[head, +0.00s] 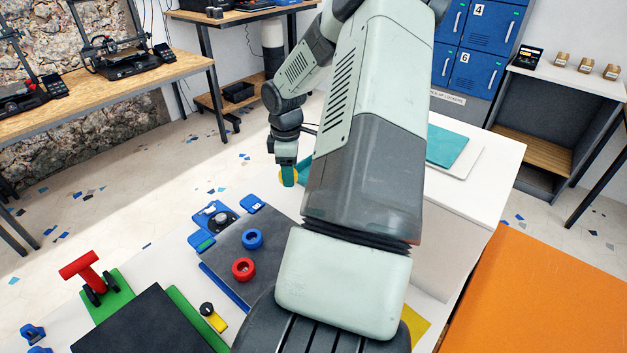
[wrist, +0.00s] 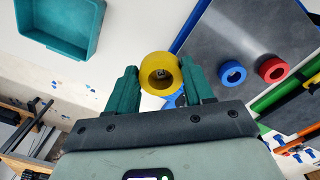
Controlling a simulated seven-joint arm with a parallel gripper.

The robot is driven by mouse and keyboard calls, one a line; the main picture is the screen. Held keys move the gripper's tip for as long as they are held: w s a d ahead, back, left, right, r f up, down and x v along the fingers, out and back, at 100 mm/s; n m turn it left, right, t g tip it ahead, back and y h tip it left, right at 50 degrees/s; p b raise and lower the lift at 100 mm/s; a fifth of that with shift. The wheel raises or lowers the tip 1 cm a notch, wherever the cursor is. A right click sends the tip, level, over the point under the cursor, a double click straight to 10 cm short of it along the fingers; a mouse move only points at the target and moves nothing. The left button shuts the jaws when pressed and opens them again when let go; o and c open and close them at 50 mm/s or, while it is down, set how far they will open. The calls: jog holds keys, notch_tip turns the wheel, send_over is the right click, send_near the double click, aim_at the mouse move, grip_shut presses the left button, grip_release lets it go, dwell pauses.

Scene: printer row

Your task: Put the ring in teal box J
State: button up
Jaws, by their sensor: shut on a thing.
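A yellow ring (wrist: 161,73) is held between the two teal fingers of my gripper (wrist: 161,88) in the wrist view, its hole facing the camera. In the head view my gripper (head: 288,176) is above the white table, and only a sliver of yellow shows at its fingers. A teal box (wrist: 62,49) with an open top is at the upper left of the wrist view, apart from the ring, and looks empty. In the head view a teal edge (head: 303,170) shows beside my gripper, mostly hidden behind my arm. No letter can be read on the box.
A dark grey board (head: 240,245) carries a blue ring (head: 252,239) and a red ring (head: 243,269). Blue parts (head: 215,220) lie at its far edge. A red and black tool (head: 83,273) stands left. My arm hides much of the table's middle.

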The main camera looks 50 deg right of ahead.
jog(key=w+d+f+m, duration=0.2)
jog(key=w+d+m, duration=0.1)
jog(key=d+m, duration=0.55)
jog(key=w+d+f+m, duration=0.25)
jog(key=d+m, duration=0.35)
jog(key=m, duration=0.6)
jog(key=shift+m, duration=0.45)
jog(key=f, duration=0.4)
jog(key=shift+d+f, duration=0.15)
jog(key=shift+d, duration=0.1)
jog(key=shift+f, duration=2.35)
jog(key=shift+f, duration=0.1)
jog(key=o, duration=0.7)
notch_tip(320, 180, up, 12)
